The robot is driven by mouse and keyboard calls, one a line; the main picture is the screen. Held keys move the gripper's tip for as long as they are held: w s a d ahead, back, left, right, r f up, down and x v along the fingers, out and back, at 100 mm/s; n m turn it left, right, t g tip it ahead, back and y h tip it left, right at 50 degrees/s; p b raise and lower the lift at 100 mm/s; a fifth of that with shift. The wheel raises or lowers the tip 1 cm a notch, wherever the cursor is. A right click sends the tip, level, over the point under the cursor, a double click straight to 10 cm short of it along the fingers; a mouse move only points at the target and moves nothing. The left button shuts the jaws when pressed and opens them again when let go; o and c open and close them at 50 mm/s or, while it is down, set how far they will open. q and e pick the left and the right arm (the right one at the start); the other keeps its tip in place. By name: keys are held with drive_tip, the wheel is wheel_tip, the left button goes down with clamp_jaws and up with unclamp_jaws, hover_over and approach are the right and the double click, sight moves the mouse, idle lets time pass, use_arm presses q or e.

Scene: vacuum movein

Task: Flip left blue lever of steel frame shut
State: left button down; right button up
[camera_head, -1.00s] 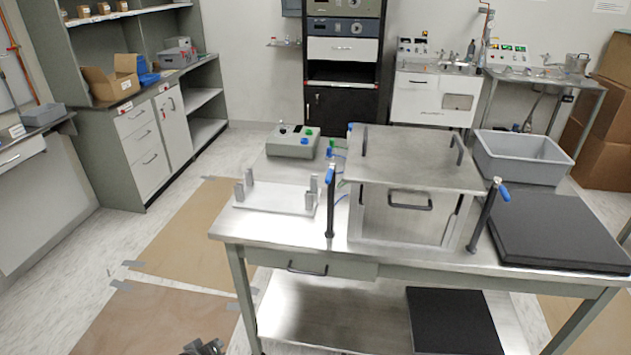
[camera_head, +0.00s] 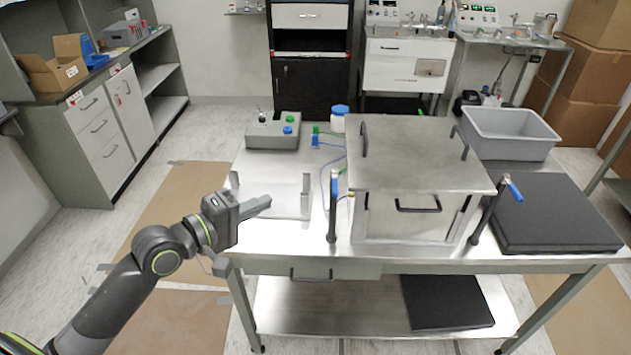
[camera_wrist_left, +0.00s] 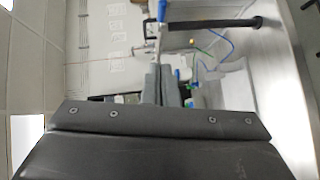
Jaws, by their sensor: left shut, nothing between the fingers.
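The steel frame (camera_head: 425,150) is a box-like metal unit with a handled front panel, on the steel table. Its left blue lever (camera_head: 334,188) stands upright on a black post (camera_head: 332,222) at the front left; the lever also shows at the top of the left wrist view (camera_wrist_left: 161,10). The right blue lever (camera_head: 514,190) tilts on its own post. My left gripper (camera_head: 266,201) is shut and empty, left of the left lever and apart from it, over the front left of the table. Its fingers (camera_wrist_left: 160,85) point toward the lever in the wrist view. My right gripper is not in view.
A flat metal plate with short posts (camera_head: 285,200) lies behind my left gripper. A grey control box (camera_head: 273,132) and a white jar (camera_head: 340,118) stand at the back. A grey bin (camera_head: 508,134) and black slab (camera_head: 555,215) fill the right side.

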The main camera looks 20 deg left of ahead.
use_arm(q)
drive_tip(key=shift+d, duration=0.1)
drive_tip(key=p, duration=0.2)
approach(335, 184)
drive_tip(key=w+a, duration=0.2)
drive_tip(key=w, duration=0.2)
drive_tip(key=d, duration=0.1)
drive_tip(key=w+d+f, duration=0.1)
drive_tip(key=d, duration=0.1)
drive_tip(key=shift+w+d+f+p, duration=0.3)
drive_tip(key=shift+d+p, duration=0.05)
drive_tip(key=shift+p, duration=0.05)
